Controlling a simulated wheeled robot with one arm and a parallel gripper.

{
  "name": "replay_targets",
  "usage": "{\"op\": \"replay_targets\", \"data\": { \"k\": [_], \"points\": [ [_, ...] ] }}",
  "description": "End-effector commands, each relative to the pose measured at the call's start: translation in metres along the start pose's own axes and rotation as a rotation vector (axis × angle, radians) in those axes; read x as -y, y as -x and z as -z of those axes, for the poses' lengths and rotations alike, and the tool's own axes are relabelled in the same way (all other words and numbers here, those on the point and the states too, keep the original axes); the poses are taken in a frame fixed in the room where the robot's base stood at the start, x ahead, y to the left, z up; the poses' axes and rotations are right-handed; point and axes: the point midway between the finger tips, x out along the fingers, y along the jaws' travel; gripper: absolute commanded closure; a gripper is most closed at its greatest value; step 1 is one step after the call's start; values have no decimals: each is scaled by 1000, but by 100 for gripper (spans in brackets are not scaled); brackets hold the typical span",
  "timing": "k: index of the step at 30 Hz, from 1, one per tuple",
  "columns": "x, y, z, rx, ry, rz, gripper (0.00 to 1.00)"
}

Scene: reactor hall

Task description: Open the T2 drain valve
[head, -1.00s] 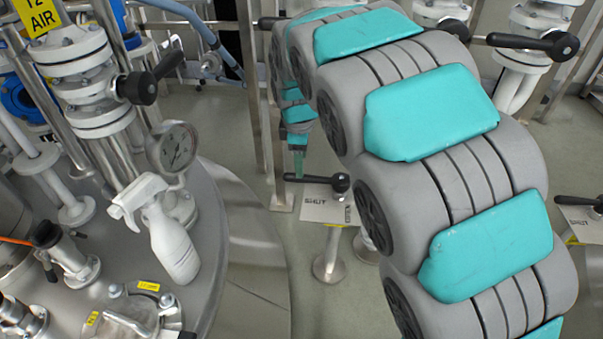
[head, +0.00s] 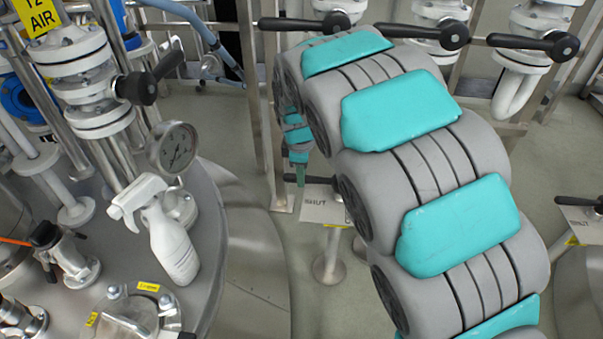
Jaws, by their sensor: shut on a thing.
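My gripper (head: 299,172) is small and far off in the head view, below my teal-and-grey arm. Its green fingertips are shut at a thin black lever handle (head: 318,181), above a white plate (head: 318,205) marked SHUT. The lever's pivot end is hidden behind my arm. The plate stands on a metal post with a round foot (head: 329,268). I cannot read a T2 drain label on this valve.
At left, a steel vessel top carries a white spray bottle (head: 165,232), a pressure gauge (head: 173,149) and a valve under a yellow AIR tag (head: 37,14). Black-handled valves (head: 440,35) line the back. Another SHUT plate (head: 582,222) stands at right.

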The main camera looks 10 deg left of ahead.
Motion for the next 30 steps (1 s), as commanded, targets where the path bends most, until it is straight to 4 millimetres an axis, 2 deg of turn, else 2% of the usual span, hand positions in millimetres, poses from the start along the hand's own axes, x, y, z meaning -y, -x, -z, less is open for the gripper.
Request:
{"op": "replay_targets", "data": {
  "k": [1,6,30],
  "points": [
    [0,0,0,0,0,0,84],
    [0,0,0,0,0,0,100],
    [0,0,0,0,0,0,100]
  ]
}}
